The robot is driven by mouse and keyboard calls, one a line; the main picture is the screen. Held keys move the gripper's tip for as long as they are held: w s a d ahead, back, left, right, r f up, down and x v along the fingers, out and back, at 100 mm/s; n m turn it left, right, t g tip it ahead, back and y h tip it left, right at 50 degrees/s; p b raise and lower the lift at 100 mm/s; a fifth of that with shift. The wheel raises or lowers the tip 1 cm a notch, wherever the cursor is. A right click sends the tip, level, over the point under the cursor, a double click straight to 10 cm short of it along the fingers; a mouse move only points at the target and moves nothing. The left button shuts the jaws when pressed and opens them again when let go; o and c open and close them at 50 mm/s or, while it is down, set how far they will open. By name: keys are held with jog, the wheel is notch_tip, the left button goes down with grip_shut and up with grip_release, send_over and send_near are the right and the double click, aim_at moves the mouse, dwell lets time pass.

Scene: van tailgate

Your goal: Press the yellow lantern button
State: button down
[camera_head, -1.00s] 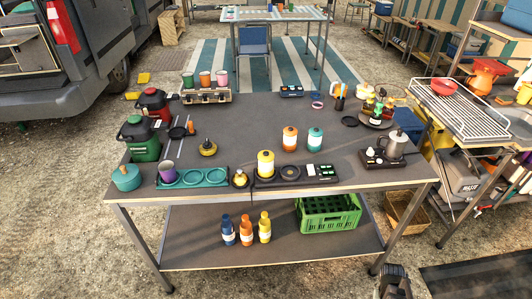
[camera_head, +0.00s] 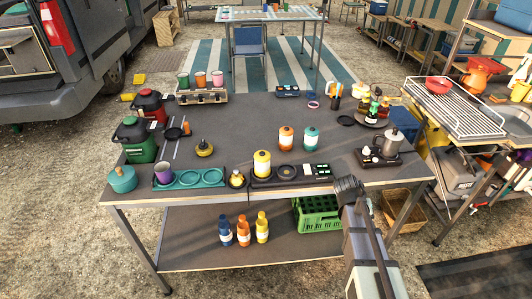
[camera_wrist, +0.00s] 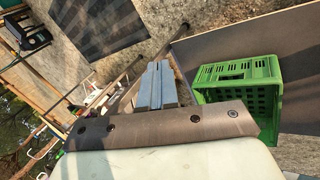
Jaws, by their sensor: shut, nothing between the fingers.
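A yellow canister with a white band (camera_head: 262,164), which could be the yellow lantern, stands upright on the left part of a black tray (camera_head: 272,182) near the table's front edge. The right part of that tray carries a dark panel with small pale marks (camera_head: 316,170). A small yellow-and-black round item (camera_head: 204,148) and a similar one (camera_head: 237,179) stand to the left. I cannot tell which part is the yellow button. My gripper (camera_head: 348,188) is at the front edge, right of the tray and apart from it. In the wrist view its fingers (camera_wrist: 158,82) are shut and empty.
Orange (camera_head: 286,138) and teal (camera_head: 311,138) canisters stand behind the tray. A stove with a metal pot (camera_head: 390,146) is to the right. A teal tray (camera_head: 215,178) with a purple cup is to the left. A green crate (camera_wrist: 238,82) sits on the lower shelf.

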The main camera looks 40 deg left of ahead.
jog(key=a+r+t, duration=0.1)
jog(key=a+r, duration=0.4)
jog(key=a+r+t, duration=0.1)
jog(key=a+r, duration=0.4)
jog(key=r, duration=0.1)
jog(key=a+r+n+t+y, duration=0.1)
jog(key=a+r, duration=0.5)
jog(key=shift+s+r+t, duration=0.1)
jog(key=shift+s+t, duration=0.05)
jog(key=shift+t, duration=0.15)
jog(key=s+a+r+t+y, duration=0.1)
jog(key=s+a+r, duration=0.3)
jog(key=a+r, duration=0.5)
notch_tip(320, 180, up, 7)
jog(key=n+t+y, duration=0.1)
jog(key=n+y, duration=0.1)
send_over(260, 156)
jog(key=shift+r, duration=0.1)
jog(key=shift+f, duration=4.4)
jog(key=shift+f, duration=0.15)
jog(key=shift+f, duration=0.3)
